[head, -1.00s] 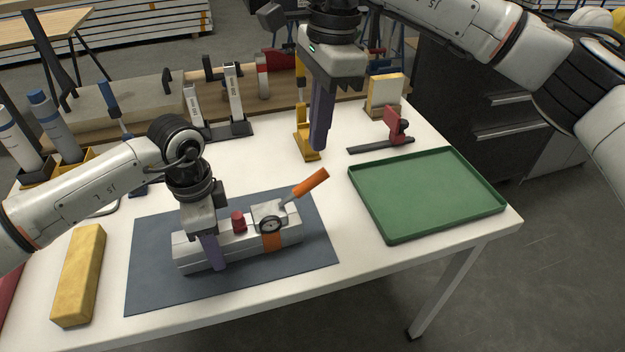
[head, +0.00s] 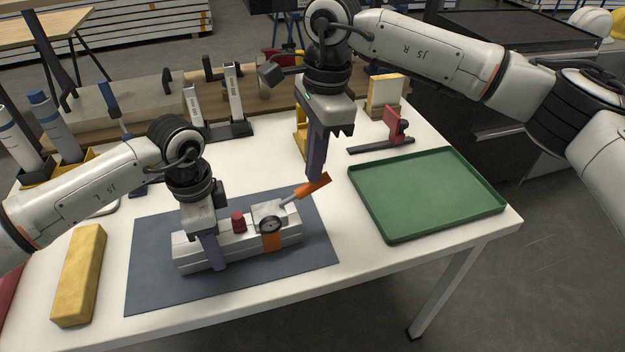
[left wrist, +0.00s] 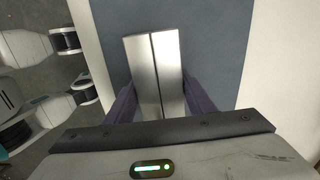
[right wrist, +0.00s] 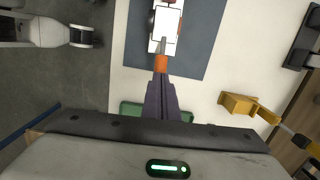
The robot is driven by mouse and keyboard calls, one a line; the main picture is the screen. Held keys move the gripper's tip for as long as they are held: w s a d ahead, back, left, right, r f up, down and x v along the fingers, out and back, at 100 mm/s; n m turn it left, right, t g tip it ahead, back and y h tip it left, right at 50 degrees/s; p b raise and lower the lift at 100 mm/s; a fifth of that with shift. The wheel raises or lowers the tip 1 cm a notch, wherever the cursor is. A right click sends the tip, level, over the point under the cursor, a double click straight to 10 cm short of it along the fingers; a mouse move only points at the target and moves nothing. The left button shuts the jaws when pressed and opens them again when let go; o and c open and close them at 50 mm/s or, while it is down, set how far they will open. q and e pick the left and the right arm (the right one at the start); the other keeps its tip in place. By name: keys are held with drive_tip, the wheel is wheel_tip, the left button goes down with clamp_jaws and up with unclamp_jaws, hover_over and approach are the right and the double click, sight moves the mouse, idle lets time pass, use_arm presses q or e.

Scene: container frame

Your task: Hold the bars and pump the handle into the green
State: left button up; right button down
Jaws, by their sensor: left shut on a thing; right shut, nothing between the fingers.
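The silver bars (head: 190,254) lie side by side on the dark mat (head: 150,290); they also show in the left wrist view (left wrist: 150,60). My left gripper (head: 218,266) is shut across them near their left part. A pump unit (head: 268,213) with a round gauge (head: 270,225), a red knob (head: 238,221) and an orange band (head: 271,242) sits on the bars' right part. The gauge reading is too small to tell. Its orange handle (head: 313,187) slants up to the right. My right gripper (head: 316,178) is shut and empty, fingertips at the handle's upper end; touching is unclear.
A green tray (head: 430,190) lies at the right of the white table. A yellow block (head: 80,270) lies at the left. A red-and-black clamp (head: 390,135), a yellow stand (head: 301,140) and grey clamps (head: 230,110) stand along the back.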

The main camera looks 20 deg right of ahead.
sight(331, 171)
drive_tip(key=shift+f, duration=0.2)
drive_tip(key=shift+s+f, duration=0.15)
drive_tip(key=shift+f, duration=1.25)
drive_tip(key=shift+d+r, duration=0.3)
drive_tip(key=shift+d, duration=0.5)
drive_tip(key=shift+d+r, duration=0.3)
drive_tip(key=shift+d, duration=0.5)
drive_tip(key=shift+w, duration=0.2)
wheel_tip(331, 171, up, 12)
drive_tip(key=d, duration=0.1)
drive_tip(key=a+f, duration=0.3)
drive_tip(key=shift+s+a+f, duration=0.1)
drive_tip(key=shift+a, duration=0.1)
